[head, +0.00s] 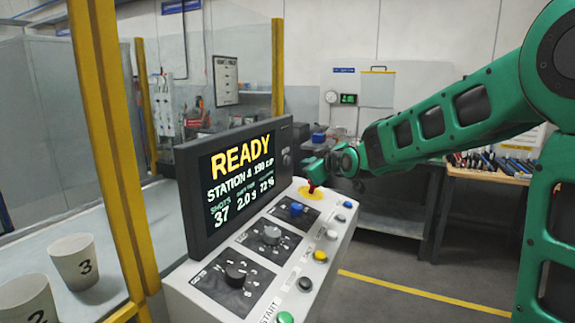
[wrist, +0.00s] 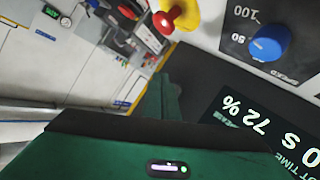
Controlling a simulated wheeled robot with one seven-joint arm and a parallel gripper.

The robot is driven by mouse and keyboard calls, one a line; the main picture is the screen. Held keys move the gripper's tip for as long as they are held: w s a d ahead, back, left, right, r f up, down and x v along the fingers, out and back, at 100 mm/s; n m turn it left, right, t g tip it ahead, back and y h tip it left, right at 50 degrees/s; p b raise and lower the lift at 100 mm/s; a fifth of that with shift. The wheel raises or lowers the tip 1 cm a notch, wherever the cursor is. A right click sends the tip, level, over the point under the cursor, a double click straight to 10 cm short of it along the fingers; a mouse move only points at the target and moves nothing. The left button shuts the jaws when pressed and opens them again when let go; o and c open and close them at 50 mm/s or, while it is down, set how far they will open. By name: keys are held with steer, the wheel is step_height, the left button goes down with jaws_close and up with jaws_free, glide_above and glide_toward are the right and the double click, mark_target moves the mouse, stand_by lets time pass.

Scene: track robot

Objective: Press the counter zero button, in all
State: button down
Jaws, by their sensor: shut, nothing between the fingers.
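The control console (head: 180,295) carries a column of push buttons along its right side. The other labels are too small to read, so I cannot tell which button is counter zero. My gripper (head: 315,170) is shut and empty above the console's far end, near the red mushroom button (head: 311,190). In the wrist view, its finger (wrist: 166,98) is near the screen edge.
The screen (head: 240,180) reads READY and shows SHOTS 37. The console also has a blue knob (head: 297,208), a grey knob (head: 271,235) and a black knob (head: 236,275). A yellow post (head: 105,130) and cups (head: 75,262) are left.

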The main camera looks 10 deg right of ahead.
steer(key=shift+w+a, duration=0.6)
steer(key=shift+a, duration=0.25)
steer(key=shift+a, duration=0.1)
stand_by(1.5)
steer(key=shift+w+a+r, duration=0.1)
steer(key=shift+a, duration=0.2)
steer(key=shift+w+a, duration=0.25)
steer(key=shift+a, duration=0.1)
stand_by(0.8)
steer(key=shift+s+d, duration=0.1)
stand_by(0.3)
steer(key=shift+s+d, duration=0.45)
steer(key=shift+d, duration=0.15)
steer(key=shift+s+d, duration=0.75)
steer(key=shift+d, duration=0.3)
steer(key=shift+s+d, duration=0.7)
steer(key=shift+d, duration=0.3)
